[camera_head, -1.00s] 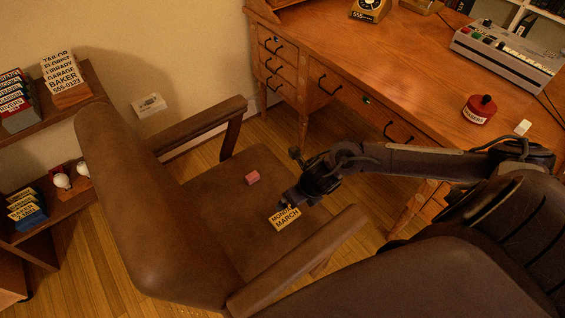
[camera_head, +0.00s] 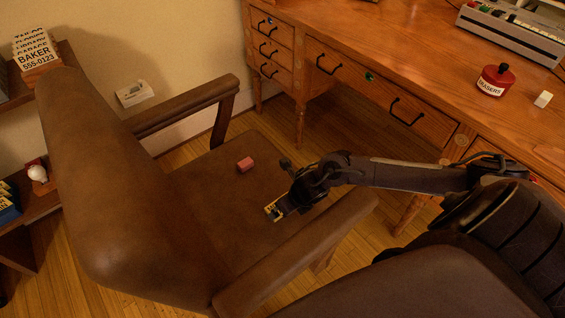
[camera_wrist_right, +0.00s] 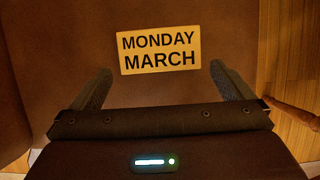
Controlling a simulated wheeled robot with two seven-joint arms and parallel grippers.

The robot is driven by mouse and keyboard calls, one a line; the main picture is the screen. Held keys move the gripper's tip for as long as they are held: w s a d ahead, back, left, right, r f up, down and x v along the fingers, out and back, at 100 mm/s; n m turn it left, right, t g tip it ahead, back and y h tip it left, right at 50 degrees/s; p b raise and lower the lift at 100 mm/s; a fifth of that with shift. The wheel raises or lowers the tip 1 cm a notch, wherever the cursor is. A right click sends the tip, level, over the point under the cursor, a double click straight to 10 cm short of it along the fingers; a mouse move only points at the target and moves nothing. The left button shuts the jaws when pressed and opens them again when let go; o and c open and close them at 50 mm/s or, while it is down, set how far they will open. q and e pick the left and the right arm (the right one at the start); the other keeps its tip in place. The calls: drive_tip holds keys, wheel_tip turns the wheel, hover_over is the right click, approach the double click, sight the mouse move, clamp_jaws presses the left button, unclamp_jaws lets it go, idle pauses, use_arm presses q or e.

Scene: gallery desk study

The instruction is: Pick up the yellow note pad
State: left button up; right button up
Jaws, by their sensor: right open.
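The yellow note pad (camera_wrist_right: 159,50), printed "MONDAY MARCH", lies on the brown seat of the chair. In the head view the note pad (camera_head: 272,212) is partly hidden by my right gripper (camera_head: 281,207). In the right wrist view my right gripper (camera_wrist_right: 159,80) is open and empty. Its two fingers stand wide apart, one toward each side of the pad, and the pad shows just beyond the fingertips. I cannot tell the height of the fingertips above the seat. My left gripper is not in view.
A pink block (camera_head: 246,164) lies on the seat (camera_head: 215,190) near the pad. The chair's near armrest (camera_head: 296,250) and backrest (camera_head: 105,190) enclose the seat. Shelves are at the left.

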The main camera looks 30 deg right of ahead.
drive_tip(key=x, duration=0.3)
drive_tip(key=shift+f, duration=0.15)
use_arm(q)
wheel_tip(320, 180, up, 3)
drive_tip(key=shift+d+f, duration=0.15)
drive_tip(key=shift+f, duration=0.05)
use_arm(e)
drive_tip(key=shift+c, duration=0.3)
drive_tip(key=c, duration=0.6)
